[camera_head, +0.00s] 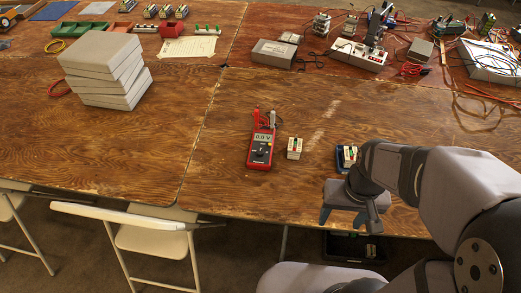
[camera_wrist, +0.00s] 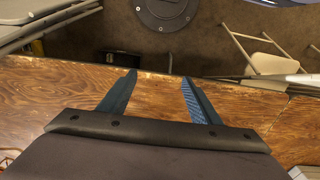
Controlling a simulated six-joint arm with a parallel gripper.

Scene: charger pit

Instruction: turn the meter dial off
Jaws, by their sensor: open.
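The red multimeter (camera_head: 262,141) lies on the wooden table in the head view, its lit display (camera_head: 262,137) reading about 0.0 V. Its dark round dial (camera_head: 260,153) is below the display; the pointer's setting is too small to read. Red and grey probes stand at its top end. My gripper (camera_head: 350,219) is to the right of the meter, near the table's front edge, apart from it. In the wrist view my gripper (camera_wrist: 159,96) has its two blue fingers spread, with bare table between them. The meter is not clearly visible in the wrist view.
A small battery-like block (camera_head: 294,148) stands just right of the meter. A blue tray (camera_head: 342,158) with another block is close to my wrist. Grey stacked boxes (camera_head: 97,86) stand at left. A power strip (camera_head: 358,55) and cables crowd the back right. Table left of the meter is clear.

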